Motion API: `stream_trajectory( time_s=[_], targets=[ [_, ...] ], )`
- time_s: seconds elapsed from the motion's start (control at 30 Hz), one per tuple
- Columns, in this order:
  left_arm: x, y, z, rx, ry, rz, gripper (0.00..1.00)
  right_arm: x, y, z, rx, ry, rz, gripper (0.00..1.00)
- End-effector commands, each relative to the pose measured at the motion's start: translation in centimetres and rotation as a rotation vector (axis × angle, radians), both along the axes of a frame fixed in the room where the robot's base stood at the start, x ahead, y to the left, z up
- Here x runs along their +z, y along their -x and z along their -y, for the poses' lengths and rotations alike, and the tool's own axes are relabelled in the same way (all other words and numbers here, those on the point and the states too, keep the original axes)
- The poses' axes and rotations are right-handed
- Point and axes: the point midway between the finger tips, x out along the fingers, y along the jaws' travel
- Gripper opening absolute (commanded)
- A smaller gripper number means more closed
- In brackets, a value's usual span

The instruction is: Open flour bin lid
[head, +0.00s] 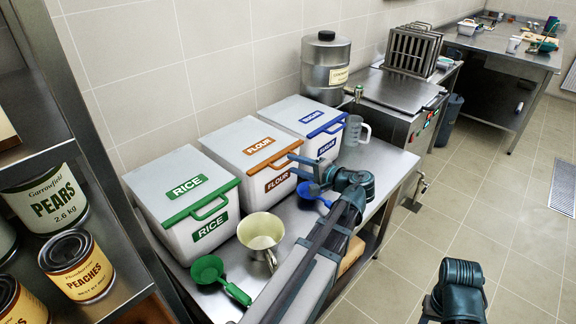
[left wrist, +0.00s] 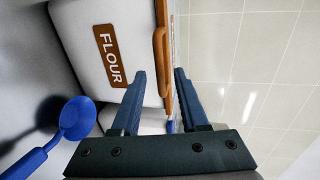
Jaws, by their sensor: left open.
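The flour bin (head: 258,175) is a white box between the rice and sugar bins. Its lid (head: 239,138) lies flat and shut, with a brown front strip, a brown handle and a FLOUR label. My left gripper (head: 299,167) is open and empty in front of the bin, close to the handle. In the left wrist view the brown handle (left wrist: 159,55) lies just beyond and between the two blue fingertips (left wrist: 160,73), without clear contact. Part of my right arm shows at the bottom right; its fingers are not visible.
The rice bin (head: 183,193) stands left and the sugar bin (head: 302,118) right. A shelf with cans is at left. Floor at right is clear.

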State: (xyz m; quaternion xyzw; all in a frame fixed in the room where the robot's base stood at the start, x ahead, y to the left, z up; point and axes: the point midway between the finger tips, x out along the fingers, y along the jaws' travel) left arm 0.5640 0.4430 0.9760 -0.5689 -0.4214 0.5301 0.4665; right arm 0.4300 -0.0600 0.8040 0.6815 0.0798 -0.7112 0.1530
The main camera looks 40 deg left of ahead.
Motion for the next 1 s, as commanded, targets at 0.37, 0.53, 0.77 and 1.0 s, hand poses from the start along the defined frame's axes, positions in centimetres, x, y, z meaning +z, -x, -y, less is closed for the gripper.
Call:
stream_trajectory(
  time_s=[0.37,0.53,0.77,1.0],
  targets=[
    [-0.8,-0.3,-3.4,-0.001,0.0,0.001,0.44,-0.8,0.0,0.0,0.0,0.0,0.0,0.5],
    [-0.8,-0.3,-3.6,-0.001,0.0,0.0,0.44,-0.8,0.0,0.0,0.0,0.0,0.0,0.5],
    [-0.8,-0.3,-3.5,-0.001,0.001,0.0,0.26,-0.7,0.0,0.0,0.0,0.0,0.0,0.5],
    [-0.8,-0.3,-3.5,-0.001,0.001,0.0,0.0,-0.7,0.0,0.0,0.0,0.0,0.0,0.5]
  ],
)
